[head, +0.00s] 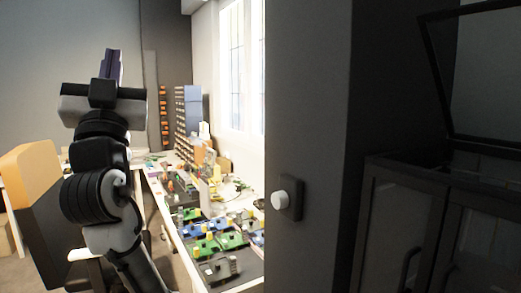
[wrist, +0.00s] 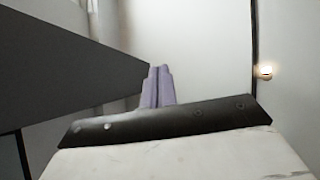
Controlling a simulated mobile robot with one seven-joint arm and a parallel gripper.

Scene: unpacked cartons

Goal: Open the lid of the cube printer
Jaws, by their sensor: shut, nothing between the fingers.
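The cube printer (head: 400,215) appears to be the dark cabinet-like box at the right edge of the head view, cut off by the frame. A dark-framed lid (head: 435,75) with a see-through panel stands raised and tilted above its top. Its right part is out of frame. My gripper (head: 113,64) is at the upper left of the head view, pointing up, far from the printer. Its purple fingers also show in the wrist view (wrist: 158,87); they are together and empty. The printer is not recognisable in the wrist view.
A dark pillar (head: 308,100) with a white knob (head: 280,200) stands between my arm and the printer. A long bench (head: 158,200) with colourful parts runs behind my arm. A large dark slab (wrist: 60,75) fills the left of the wrist view.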

